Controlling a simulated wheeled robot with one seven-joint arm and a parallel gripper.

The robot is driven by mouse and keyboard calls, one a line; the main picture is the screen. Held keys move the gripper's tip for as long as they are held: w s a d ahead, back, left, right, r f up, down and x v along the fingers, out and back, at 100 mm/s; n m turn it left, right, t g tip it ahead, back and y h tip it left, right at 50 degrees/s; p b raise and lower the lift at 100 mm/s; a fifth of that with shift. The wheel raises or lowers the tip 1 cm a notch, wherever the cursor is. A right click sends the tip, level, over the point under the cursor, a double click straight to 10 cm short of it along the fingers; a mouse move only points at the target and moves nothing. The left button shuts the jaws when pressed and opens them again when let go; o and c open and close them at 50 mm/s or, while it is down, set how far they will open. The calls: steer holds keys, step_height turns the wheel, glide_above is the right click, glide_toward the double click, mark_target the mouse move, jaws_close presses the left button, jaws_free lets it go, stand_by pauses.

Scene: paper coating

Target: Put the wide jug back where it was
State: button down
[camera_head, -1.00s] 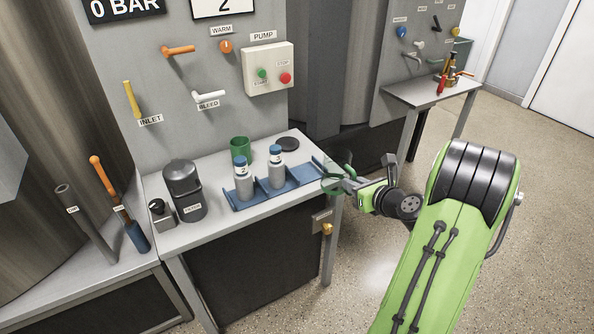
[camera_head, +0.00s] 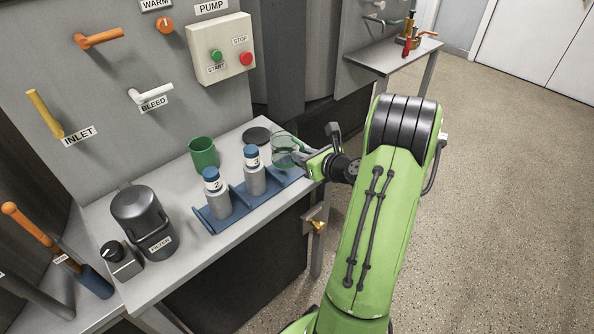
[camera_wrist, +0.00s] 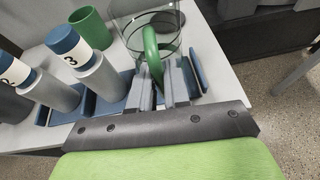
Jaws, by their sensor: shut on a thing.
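The wide jug is a clear glass vessel (camera_head: 284,150) with a green handle, which shows well in the wrist view (camera_wrist: 152,52). My gripper (camera_head: 303,157) is shut on the handle; its two fingers (camera_wrist: 163,80) stand on either side of it in the wrist view. The jug looks upright at the right end of the table, behind the end of the blue rack (camera_head: 292,176). I cannot tell whether it touches the table. A flat black disc (camera_head: 256,135) lies on the table just left of the jug.
Two grey bottles with blue caps, one (camera_head: 215,194) left of the other (camera_head: 254,172), stand in the rack. A green cup (camera_head: 203,153) stands behind them. A dark filter canister (camera_head: 143,216) stands at the left. The pump box (camera_head: 222,48) is on the panel above.

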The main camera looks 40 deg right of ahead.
step_height(320, 180, down, 4)
steer(key=shift+f+b, duration=0.1)
steer(key=shift+b, duration=0.8)
steer(key=shift+r, duration=0.25)
steer(key=shift+f, duration=0.1)
steer(key=c, duration=1.5)
jaws_free()
steer(key=shift+f, duration=0.15)
steer(key=shift+c, duration=0.2)
steer(key=o, duration=0.4)
steer(key=shift+o, duration=0.2)
